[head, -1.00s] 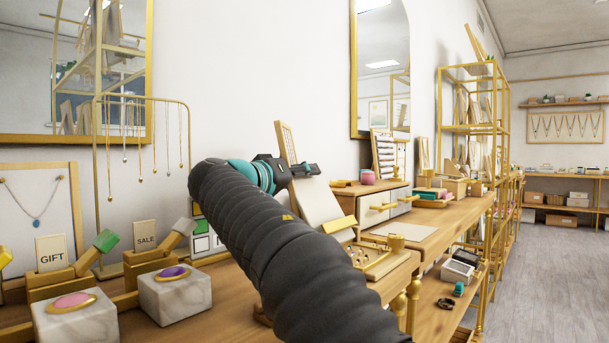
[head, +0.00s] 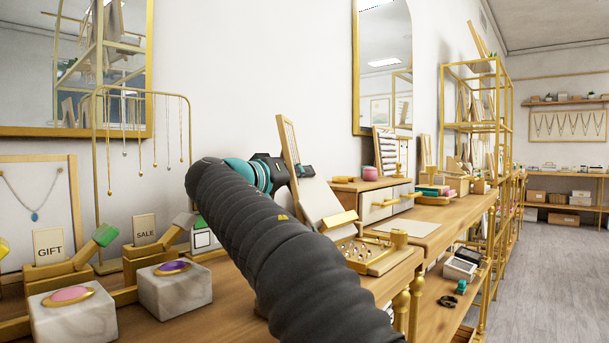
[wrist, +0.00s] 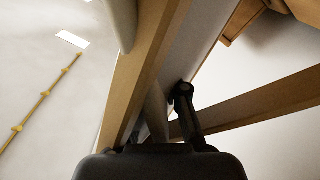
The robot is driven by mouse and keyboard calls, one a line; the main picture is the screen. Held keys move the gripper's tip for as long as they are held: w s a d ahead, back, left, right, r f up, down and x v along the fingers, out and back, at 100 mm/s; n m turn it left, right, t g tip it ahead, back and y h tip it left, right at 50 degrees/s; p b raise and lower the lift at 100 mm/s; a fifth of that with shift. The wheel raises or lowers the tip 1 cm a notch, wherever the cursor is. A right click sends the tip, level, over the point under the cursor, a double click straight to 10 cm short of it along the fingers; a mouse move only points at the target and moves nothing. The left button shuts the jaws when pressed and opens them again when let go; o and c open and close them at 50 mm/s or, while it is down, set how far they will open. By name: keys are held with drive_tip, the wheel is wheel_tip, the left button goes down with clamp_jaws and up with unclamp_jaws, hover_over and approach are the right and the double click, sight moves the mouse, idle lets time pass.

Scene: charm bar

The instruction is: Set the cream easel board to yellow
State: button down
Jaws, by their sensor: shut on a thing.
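The cream easel board (head: 319,200) leans on a wooden easel on the table, with a gold ledge (head: 339,220) at its lower edge. A slim wooden frame (head: 288,150) rises at its left. My gripper (head: 304,171) is at the board's upper end, partly hidden by the frame. In the wrist view the dark fingers (wrist: 172,108) are closed at a pale edge beside a wooden bar (wrist: 148,70). The exact contact is partly hidden. I cannot make out a yellow mark on the easel.
Marble blocks (head: 175,289) and GIFT (head: 48,247) and SALE (head: 145,230) signs with colour-tipped levers stand at left. A pegged wooden tray (head: 365,256) sits in front of the easel. A drawer box (head: 385,198) stands behind right. A flat cream mat (head: 408,231) lies beyond.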

drive_tip(key=c, duration=1.2)
unclamp_jaws()
drive_tip(key=shift+w+f, duration=0.1)
drive_tip(key=shift+f, duration=0.05)
drive_tip(key=shift+c, duration=0.2)
